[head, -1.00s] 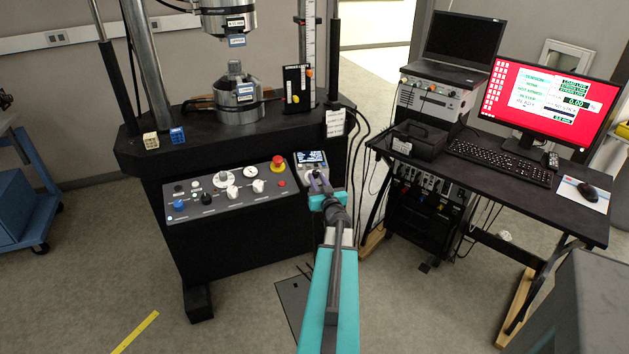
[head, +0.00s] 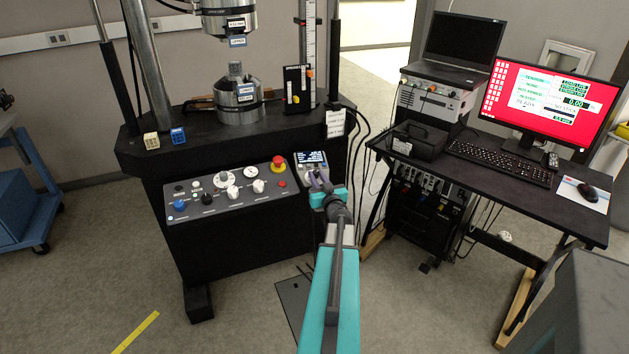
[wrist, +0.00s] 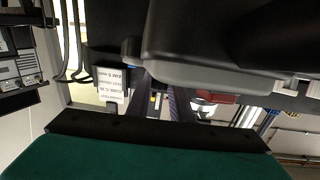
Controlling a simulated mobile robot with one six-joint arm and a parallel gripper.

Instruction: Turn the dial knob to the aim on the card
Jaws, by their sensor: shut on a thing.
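A small handset with a lit screen (head: 311,158) sits at the right end of the machine's front. My gripper (head: 318,181) is at the lower part of this handset, shut on the dial knob, which the fingers and wrist hide. In the wrist view the fingers (wrist: 162,100) reach in under a large dark grey body (wrist: 205,70), and the knob cannot be made out. A white card (head: 336,123) with printed lines hangs at the machine's right front edge. It also shows in the wrist view (wrist: 110,84), turned over; its text is too small to read surely.
A sloped control panel (head: 222,208) with several knobs and a red emergency button (head: 278,163) lies just left of my gripper. Cables hang to the right. A desk (head: 460,180) with a red-screened monitor (head: 548,98) stands further right.

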